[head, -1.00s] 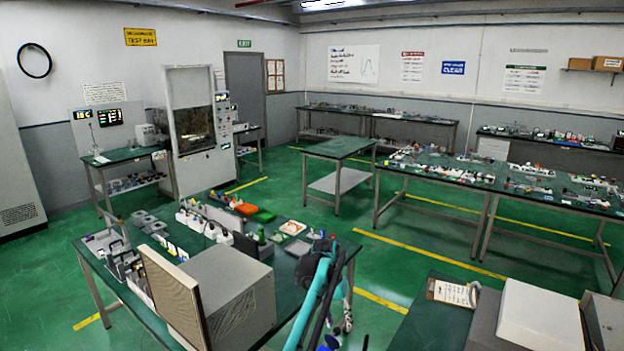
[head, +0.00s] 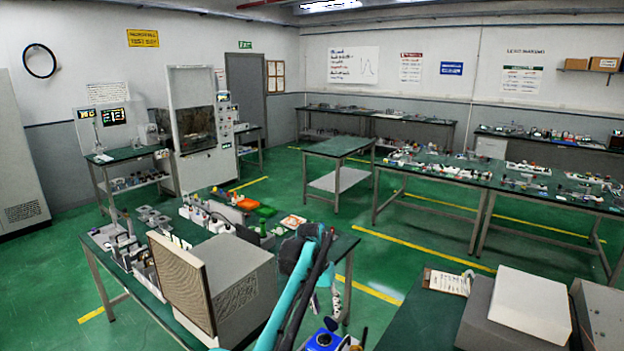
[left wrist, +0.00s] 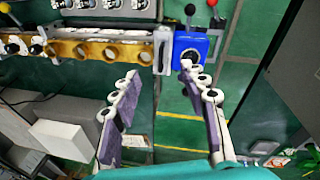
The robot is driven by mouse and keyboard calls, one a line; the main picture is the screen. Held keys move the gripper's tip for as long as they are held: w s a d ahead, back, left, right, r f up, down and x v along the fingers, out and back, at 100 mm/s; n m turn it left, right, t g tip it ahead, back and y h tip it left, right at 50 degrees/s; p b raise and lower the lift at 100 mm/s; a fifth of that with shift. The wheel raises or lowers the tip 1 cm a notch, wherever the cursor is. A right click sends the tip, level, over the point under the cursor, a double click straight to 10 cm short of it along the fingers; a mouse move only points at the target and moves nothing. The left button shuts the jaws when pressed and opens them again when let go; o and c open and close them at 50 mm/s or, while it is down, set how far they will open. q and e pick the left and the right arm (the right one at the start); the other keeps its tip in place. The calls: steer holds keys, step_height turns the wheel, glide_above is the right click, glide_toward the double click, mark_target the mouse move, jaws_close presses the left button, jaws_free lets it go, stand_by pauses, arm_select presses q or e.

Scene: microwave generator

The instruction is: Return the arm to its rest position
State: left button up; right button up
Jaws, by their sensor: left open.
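My left arm (head: 300,270), teal and black, rises from the bottom middle of the head view and bends over near the right end of the front bench. My left gripper (head: 332,300) hangs below the bend, partly hidden by the arm. In the left wrist view the left gripper (left wrist: 160,72) has its two purple-padded fingers wide apart, with nothing between them. A blue box (left wrist: 190,47) with a black centre lies just beyond the fingertips there. My right gripper is not in view.
The front bench (head: 325,265) carries a grey box with a beige front (head: 235,285), orange and green trays (head: 228,201) and several small parts. A side bench at lower right holds a clipboard (head: 447,282) and a white box (head: 517,305). Green floor lies open between the benches.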

arm_select(q)
steer(key=s+a+r+n+t+b, duration=0.3)
steer(key=s+a+b, duration=0.4)
steer(key=s+a, duration=0.7)
steer(key=s+a+f+t+b, duration=0.1)
steer(key=s+a+f+b, duration=0.1)
steer(key=s+f, duration=0.3)
steer(key=s+a+f+t+y+b, duration=0.1)
steer(key=s+a+f+b, duration=0.1)
steer(key=s, duration=0.8)
steer(key=s+a+f+n+t+y+b, duration=0.1)
steer(key=s+a+f+t+b, duration=0.1)
steer(key=s+a+f, duration=0.2)
steer(key=s+f, duration=0.3)
steer(key=s, duration=0.1)
steer(key=shift+f, duration=0.35)
